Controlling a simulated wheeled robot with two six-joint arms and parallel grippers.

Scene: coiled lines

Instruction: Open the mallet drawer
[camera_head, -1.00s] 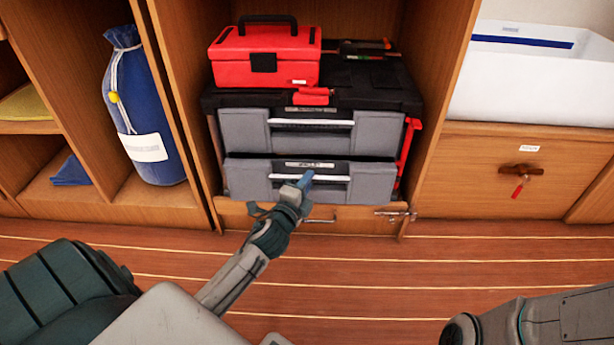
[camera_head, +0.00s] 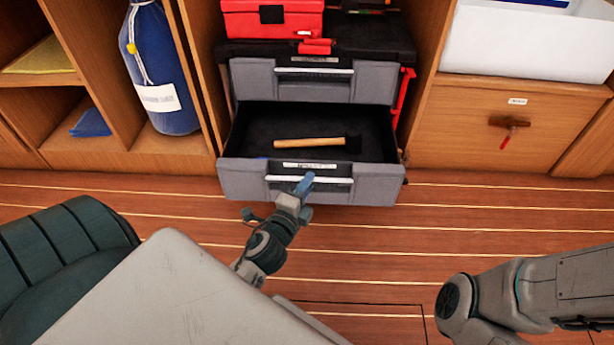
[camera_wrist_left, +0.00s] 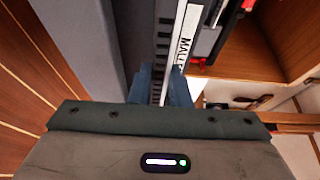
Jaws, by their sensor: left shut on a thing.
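The mallet drawer (camera_head: 232,181) is the lower grey drawer of the tool chest, and it stands pulled well out over the floor. A mallet (camera_head: 309,142) with a wooden handle and dark head lies inside it. My left gripper (camera_head: 304,184) is shut on the pale handle bar (camera_head: 340,181) at the drawer's front. In the left wrist view the drawer label (camera_wrist_left: 181,50) shows "MALL", with the rest cut off, close to the blue fingers (camera_wrist_left: 178,88). My right gripper is out of view; only part of that arm shows at the lower right.
The upper grey drawer (camera_head: 245,82) is shut, with a red toolbox (camera_head: 272,20) above it. A blue bag (camera_head: 160,70) stands in the left cubby. At right, a wooden drawer (camera_head: 455,120) sits below a white bin (camera_head: 530,45). The floor (camera_head: 500,220) in front is clear.

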